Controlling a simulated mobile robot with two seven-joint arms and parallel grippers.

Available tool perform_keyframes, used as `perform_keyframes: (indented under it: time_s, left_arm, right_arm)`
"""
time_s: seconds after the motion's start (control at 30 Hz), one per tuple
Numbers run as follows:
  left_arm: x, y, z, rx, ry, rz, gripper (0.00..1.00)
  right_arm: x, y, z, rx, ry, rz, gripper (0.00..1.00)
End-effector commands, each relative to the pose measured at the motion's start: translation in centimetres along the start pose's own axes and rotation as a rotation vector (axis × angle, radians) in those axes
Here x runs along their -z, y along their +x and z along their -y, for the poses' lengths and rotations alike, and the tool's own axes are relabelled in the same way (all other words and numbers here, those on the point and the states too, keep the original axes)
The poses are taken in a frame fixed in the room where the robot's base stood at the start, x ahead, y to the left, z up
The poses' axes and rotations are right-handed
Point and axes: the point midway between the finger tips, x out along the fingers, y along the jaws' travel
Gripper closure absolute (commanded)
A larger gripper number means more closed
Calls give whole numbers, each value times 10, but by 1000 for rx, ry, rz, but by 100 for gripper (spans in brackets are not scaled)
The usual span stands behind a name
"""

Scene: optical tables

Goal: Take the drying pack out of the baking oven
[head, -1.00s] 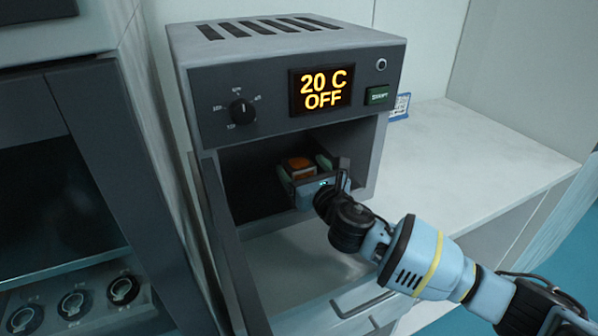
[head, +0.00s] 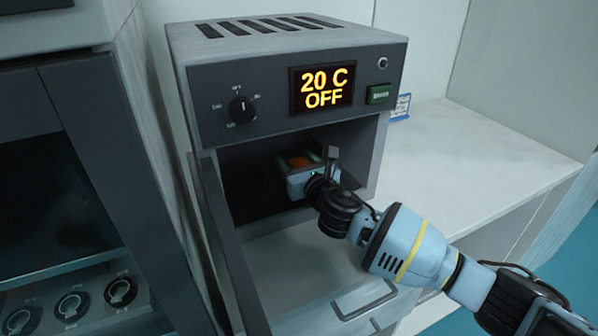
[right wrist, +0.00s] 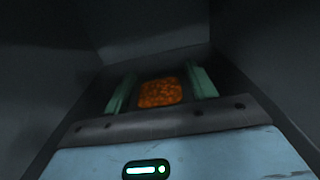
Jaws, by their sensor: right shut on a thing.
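The baking oven (head: 250,75) stands with its door (head: 232,250) open at the left; its display reads 20 C OFF. The drying pack, a small orange piece (head: 299,162), is inside the dark chamber. My right gripper (head: 302,160) reaches in through the opening and is shut on the pack. In the right wrist view the orange grainy pack (right wrist: 160,92) sits between the two pale green fingers of my right gripper (right wrist: 162,88). The gripper body hides the pack's near side and what lies under it. My left gripper is not in view.
The chamber walls are close around my right gripper. A white counter (head: 470,150) extends to the right of the oven, with a small blue-edged tag (head: 401,107) beside it. A dark glass-fronted cabinet with knobs (head: 72,306) stands at the left.

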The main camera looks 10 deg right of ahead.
Motion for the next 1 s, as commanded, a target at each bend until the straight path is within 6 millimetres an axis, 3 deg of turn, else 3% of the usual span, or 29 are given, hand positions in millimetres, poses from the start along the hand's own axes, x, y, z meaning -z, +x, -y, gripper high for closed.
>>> perform_keyframes:
  time_s: [0.37,0.67,1.0]
  left_arm:
    - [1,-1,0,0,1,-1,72]
    - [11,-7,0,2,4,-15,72]
    - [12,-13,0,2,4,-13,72]
  right_arm:
    - [-4,0,0,0,0,2,70]
    - [-41,0,0,0,-1,8,70]
    - [-43,-60,-27,-4,1,2,70]
